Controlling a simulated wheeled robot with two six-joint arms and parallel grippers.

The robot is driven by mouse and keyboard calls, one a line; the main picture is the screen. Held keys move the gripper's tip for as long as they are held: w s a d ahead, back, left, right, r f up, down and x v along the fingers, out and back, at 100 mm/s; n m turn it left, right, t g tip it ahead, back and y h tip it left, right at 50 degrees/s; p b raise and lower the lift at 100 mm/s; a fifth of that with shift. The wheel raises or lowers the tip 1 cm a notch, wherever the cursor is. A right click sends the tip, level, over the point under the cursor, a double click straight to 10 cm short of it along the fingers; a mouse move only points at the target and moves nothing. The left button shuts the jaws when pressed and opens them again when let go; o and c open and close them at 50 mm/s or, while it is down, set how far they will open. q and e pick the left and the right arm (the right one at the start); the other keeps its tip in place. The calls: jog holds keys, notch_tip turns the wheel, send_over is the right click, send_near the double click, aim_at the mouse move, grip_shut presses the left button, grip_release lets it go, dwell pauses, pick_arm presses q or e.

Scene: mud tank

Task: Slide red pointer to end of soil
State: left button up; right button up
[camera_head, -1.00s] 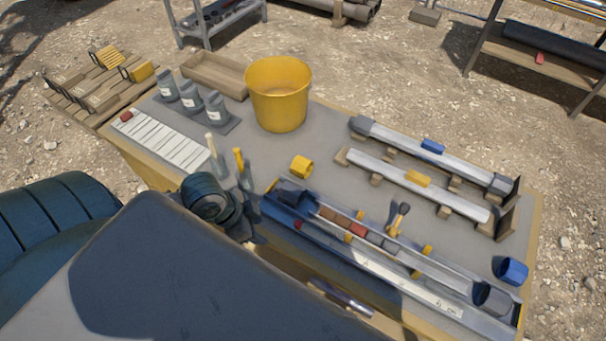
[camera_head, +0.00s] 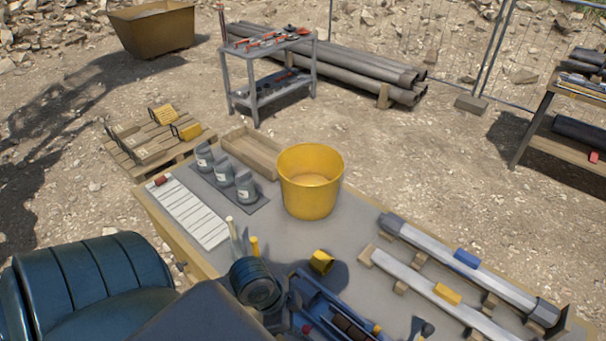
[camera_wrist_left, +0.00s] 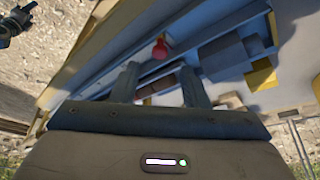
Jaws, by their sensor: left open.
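The red pointer (camera_wrist_left: 159,50) is a small red knob on the rail along the blue-grey trough (camera_wrist_left: 110,62). In the head view the red pointer (camera_head: 306,328) shows at the lower edge, beside the trough (camera_head: 318,293). Brown and grey soil pieces (camera_wrist_left: 222,54) lie in the trough. The far end of the trough is outside the head view. My left gripper (camera_wrist_left: 158,86) is open, its two fingers pointing at the trough. The red pointer appears just beyond the fingertips, between them in the picture; contact cannot be told. My right gripper is not visible.
Two rails with a blue slider (camera_head: 467,258) and yellow slider (camera_head: 447,294) lie to the right.

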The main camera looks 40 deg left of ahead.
aim_at(305, 328)
pick_arm(q)
jog(key=x, duration=0.3)
jog(key=shift+d+f+p, duration=0.1)
jog(key=shift+f+p, duration=0.1)
jog(key=shift+p, duration=0.15)
jog(key=shift+w+d+f, duration=0.15)
jog(key=shift+w+f, duration=0.05)
jog(key=shift+f, duration=0.55)
jog(key=c, duration=0.7)
grip_shut()
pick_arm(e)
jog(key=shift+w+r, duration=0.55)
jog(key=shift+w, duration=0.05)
